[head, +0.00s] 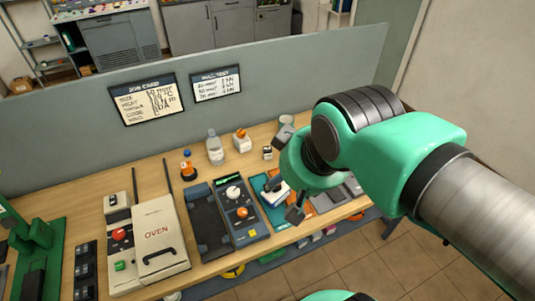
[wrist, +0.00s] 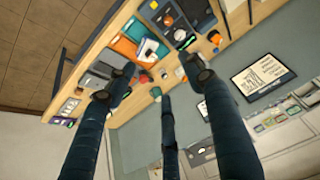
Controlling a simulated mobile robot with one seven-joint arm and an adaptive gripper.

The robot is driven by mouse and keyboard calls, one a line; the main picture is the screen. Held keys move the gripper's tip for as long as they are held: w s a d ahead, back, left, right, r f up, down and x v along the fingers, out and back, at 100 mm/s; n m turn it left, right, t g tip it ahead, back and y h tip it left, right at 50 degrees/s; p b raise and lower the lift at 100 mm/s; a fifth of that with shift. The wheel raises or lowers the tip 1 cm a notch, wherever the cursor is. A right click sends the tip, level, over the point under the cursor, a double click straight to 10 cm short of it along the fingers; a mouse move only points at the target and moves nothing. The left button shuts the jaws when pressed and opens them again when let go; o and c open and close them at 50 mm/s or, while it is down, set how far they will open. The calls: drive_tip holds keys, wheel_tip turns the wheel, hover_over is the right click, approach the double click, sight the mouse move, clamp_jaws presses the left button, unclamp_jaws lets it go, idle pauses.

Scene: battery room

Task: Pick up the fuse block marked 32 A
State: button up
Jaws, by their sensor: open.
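I cannot make out a 32 A marking in either view. Several dark blocks (head: 86,268) stand in a column at the lower left of the bench in the head view. They could be fuse blocks, but their labels are too small to read. My gripper (head: 284,199) hangs over the right part of the bench, far from these blocks. Its dark fingers partly cover a blue tray and a white item there. In the wrist view my gripper (wrist: 156,82) has its fingers spread wide, with nothing held between them.
A grey partition (head: 60,140) with two written cards stands behind. A green device (head: 38,240) is at far left.

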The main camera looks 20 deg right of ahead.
drive_tip(key=m+g+b, duration=0.1)
drive_tip(key=m+g, duration=0.1)
drive_tip(key=g, duration=0.2)
hover_over(267, 148)
drive_tip(key=s, duration=0.2)
wheel_tip(267, 148, down, 26)
drive_tip(key=shift+a, duration=0.1)
drive_tip(key=shift+f, duration=0.15)
drive_tip(key=shift+w+f+b, duration=0.2)
drive_tip(key=shift+f, duration=1.15)
drive_tip(key=shift+w+f+b, duration=0.2)
drive_tip(key=shift+f+b, duration=0.05)
drive_tip(key=shift+f, duration=1.15)
drive_tip(key=shift+w+f+b, duration=0.2)
drive_tip(key=shift+f, duration=1.15)
